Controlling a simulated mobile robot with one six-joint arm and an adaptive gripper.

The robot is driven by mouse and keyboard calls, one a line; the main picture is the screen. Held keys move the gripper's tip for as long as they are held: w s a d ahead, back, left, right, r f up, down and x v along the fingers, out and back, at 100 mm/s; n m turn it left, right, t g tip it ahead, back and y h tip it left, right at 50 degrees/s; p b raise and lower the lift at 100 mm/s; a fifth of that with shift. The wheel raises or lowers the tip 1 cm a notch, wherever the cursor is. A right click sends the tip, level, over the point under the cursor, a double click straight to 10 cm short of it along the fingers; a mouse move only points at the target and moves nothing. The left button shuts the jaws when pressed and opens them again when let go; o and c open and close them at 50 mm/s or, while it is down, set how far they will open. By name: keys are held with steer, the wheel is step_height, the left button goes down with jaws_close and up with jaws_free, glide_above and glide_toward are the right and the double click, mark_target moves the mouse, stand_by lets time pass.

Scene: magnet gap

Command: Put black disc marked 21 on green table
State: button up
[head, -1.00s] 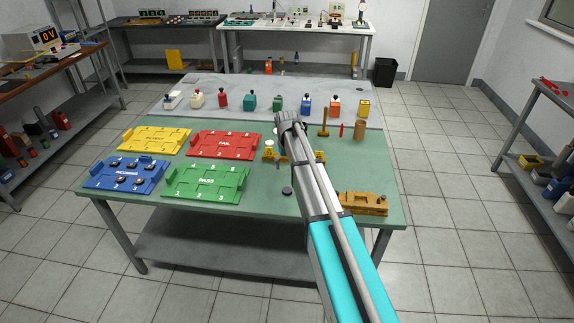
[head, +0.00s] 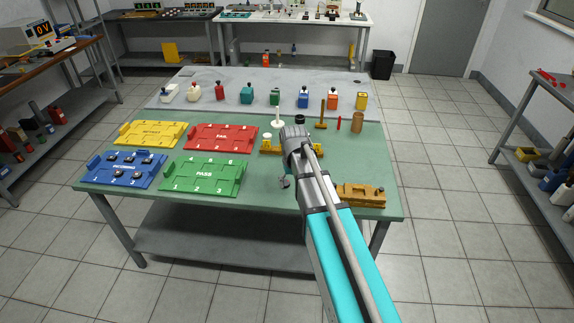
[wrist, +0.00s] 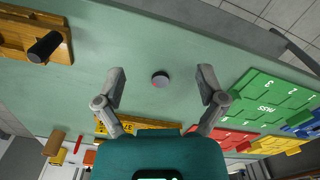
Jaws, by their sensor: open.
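A small black disc (wrist: 160,79) lies on the green table (head: 264,198) and shows in the wrist view, with a bit of red at its edge. Its number cannot be read. My gripper (wrist: 162,76) is open and empty above the disc, one finger on each side of it and apart from it. In the head view my arm hides most of the gripper and the disc.
The green PASS tray (head: 203,175), red FAIL tray (head: 222,137), blue tray (head: 122,169) with dark pieces and yellow tray (head: 151,133) lie left. A wooden block (head: 360,195) lies right. A yellow fixture (head: 267,147) stands behind. Bare table surrounds the disc.

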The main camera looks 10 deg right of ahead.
steer(key=s, duration=1.5)
steer(key=shift+s+m, duration=0.3)
steer(key=shift+s, duration=0.1)
